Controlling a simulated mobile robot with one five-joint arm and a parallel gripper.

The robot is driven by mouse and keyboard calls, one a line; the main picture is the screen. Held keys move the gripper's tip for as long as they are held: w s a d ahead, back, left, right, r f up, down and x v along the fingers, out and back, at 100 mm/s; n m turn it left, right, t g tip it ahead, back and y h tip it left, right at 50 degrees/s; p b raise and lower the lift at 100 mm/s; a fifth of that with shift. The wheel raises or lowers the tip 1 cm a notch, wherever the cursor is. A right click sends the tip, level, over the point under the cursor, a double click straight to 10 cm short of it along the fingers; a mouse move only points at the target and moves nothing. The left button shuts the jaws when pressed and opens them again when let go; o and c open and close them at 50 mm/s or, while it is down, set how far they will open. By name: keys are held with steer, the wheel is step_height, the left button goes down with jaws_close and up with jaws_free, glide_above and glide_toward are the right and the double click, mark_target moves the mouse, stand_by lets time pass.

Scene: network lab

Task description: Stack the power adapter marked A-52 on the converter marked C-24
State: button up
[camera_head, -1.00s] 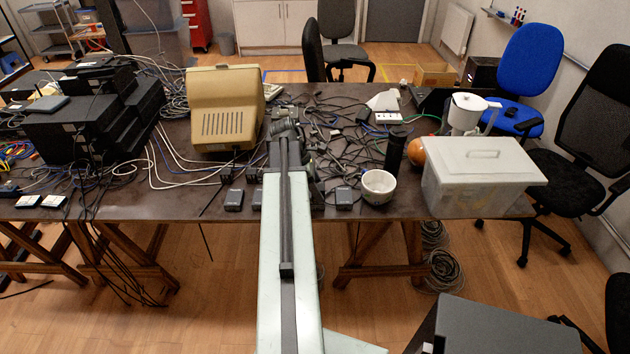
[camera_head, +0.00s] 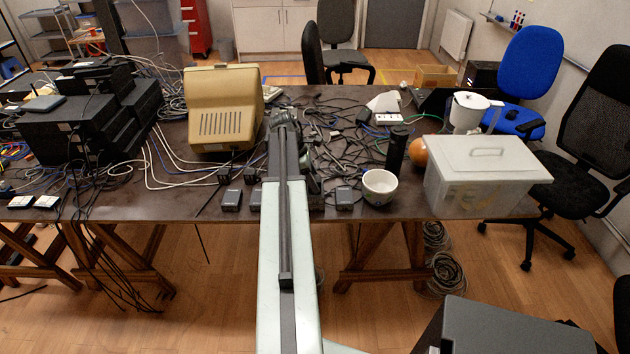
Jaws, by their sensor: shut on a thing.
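Several small dark blocks stand along the front of the brown table. Two are left of my arm, a dark block (camera_head: 231,200) and another close beside the arm (camera_head: 256,198). A further dark block (camera_head: 344,198) stands right of the arm, near a white bowl. Two smaller dark blocks (camera_head: 224,175) (camera_head: 250,174) sit just behind the left ones. No marking is readable, so I cannot tell which is A-52 or C-24. My arm reaches straight out over the table. My gripper's jaws, and anything in them, are hidden behind the arm.
The white bowl (camera_head: 380,187), a black cylinder (camera_head: 396,150) and a lidded plastic box (camera_head: 486,175) stand to the right. Tangled cables (camera_head: 345,140) cover the table's middle. Black equipment (camera_head: 90,125) is stacked at the left.

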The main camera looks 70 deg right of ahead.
steer(key=shift+f, duration=0.1)
steer(key=o, duration=1.5)
steer(key=shift+r, duration=0.3)
steer(key=p+v, duration=1.1)
steer(key=shift+w+a+r, duration=0.1)
steer(key=shift+w+r, duration=0.1)
steer(key=shift+r, duration=0.1)
